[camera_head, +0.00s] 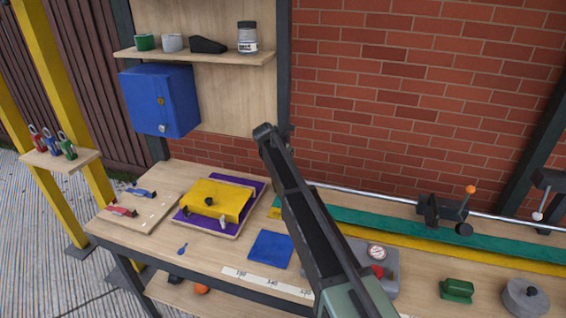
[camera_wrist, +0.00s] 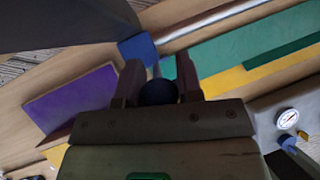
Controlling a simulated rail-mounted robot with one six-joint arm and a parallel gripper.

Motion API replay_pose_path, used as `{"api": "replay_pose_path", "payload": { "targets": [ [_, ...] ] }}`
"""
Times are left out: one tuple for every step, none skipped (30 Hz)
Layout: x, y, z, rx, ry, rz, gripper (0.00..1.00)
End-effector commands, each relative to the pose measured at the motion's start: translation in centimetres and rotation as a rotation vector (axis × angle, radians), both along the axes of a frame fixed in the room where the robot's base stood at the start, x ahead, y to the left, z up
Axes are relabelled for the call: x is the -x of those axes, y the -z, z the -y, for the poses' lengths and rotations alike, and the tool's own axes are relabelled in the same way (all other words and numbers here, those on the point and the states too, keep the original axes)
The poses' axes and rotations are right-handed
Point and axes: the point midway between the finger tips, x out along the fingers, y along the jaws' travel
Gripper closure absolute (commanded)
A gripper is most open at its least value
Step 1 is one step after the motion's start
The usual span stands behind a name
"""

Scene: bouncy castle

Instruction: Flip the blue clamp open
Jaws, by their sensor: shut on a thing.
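In the wrist view, my gripper (camera_wrist: 159,82) has its two fingers on either side of a dark blue ball knob (camera_wrist: 158,92) and is shut on it. The knob looks like the handle end of the blue clamp. The rest of that clamp is mostly hidden by the gripper, so its lever angle cannot be told.
A rail (camera_head: 380,199) runs along the back, with an orange-knobbed clamp (camera_head: 440,211) to the right. A green strip (camera_head: 400,225) lies before it. A purple board (camera_head: 259,183) with a yellow block (camera_head: 215,198) and a blue square (camera_head: 270,249) lie left. A gauge box (camera_head: 390,262) stands right.

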Motion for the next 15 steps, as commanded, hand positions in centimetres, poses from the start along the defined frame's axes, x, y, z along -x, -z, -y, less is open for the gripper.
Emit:
{"api": "replay_pose_path", "payload": {
  "targets": [
    [-0.10, 0.01, 0.05, 0.001, 0.000, 0.002, 1.00],
    [-0.10, 0.01, 0.05, 0.001, 0.000, 0.002, 1.00],
    [-0.09, 0.00, 0.06, 0.001, 0.001, 0.002, 1.00],
    [-0.09, 0.00, 0.06, 0.001, 0.001, 0.002, 1.00],
    [-0.09, 0.00, 0.06, 0.001, 0.001, 0.002, 1.00],
    [-0.09, 0.00, 0.06, 0.001, 0.001, 0.002, 1.00],
    [-0.09, 0.00, 0.06, 0.001, 0.001, 0.002, 1.00],
    [-0.09, 0.00, 0.07, 0.001, 0.001, 0.002, 0.62],
    [-0.08, 0.01, 0.06, 0.001, 0.001, 0.002, 0.56],
    [-0.08, 0.01, 0.06, 0.001, 0.001, 0.002, 0.52],
    [-0.07, 0.01, 0.05, 0.001, 0.001, 0.002, 0.47],
    [-0.06, 0.01, 0.05, 0.001, 0.001, 0.002, 0.42],
    [-0.04, 0.01, 0.05, 0.001, 0.001, 0.002, 0.42],
    [-0.05, 0.01, 0.04, 0.001, 0.001, 0.001, 0.42],
    [-0.03, 0.00, 0.04, 0.000, 0.001, 0.001, 0.42]
  ]
}}
